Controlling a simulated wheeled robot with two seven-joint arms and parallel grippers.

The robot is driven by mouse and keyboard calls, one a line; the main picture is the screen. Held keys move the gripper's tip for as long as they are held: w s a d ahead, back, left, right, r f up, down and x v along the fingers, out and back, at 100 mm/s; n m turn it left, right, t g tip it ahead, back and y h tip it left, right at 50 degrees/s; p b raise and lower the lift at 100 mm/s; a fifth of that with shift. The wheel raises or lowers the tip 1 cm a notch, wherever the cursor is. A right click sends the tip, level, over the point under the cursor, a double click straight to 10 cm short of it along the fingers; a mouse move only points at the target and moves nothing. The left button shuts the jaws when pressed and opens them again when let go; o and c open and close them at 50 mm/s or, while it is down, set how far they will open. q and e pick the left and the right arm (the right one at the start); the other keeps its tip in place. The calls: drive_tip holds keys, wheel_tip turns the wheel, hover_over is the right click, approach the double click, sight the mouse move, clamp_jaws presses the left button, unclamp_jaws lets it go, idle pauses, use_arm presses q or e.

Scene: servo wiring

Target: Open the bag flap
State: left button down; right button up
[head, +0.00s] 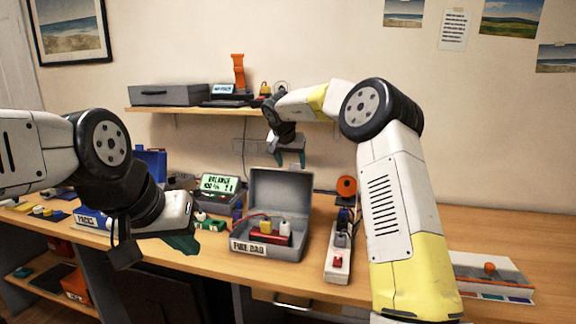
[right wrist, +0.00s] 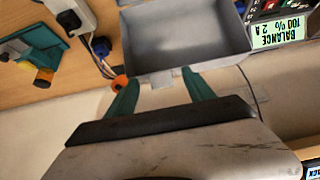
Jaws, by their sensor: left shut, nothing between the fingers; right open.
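The grey bag, a box-like case labelled "FIRE BAG" (head: 262,248), stands on the bench with a red pack and small parts inside. Its flap (head: 280,195) stands upright, open, at the back. My right gripper (head: 290,161) is open just above the flap's top edge. In the right wrist view the flap (right wrist: 185,40) shows with a small tab at its edge, and the fingers of the right gripper (right wrist: 162,80) are either side of that tab; contact cannot be told. My left gripper (head: 188,246) is shut and empty, left of the bag at the bench's front.
A charger with a lit display (head: 219,184) stands left behind the bag. A white power strip (head: 338,255) lies close on its right, with an orange spool (head: 346,186) behind. A shelf (head: 190,109) hangs above. A flat box (head: 490,275) lies far right.

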drive_tip(key=v, duration=0.6)
drive_tip(key=shift+s, duration=0.2)
drive_tip(key=shift+r, duration=0.15)
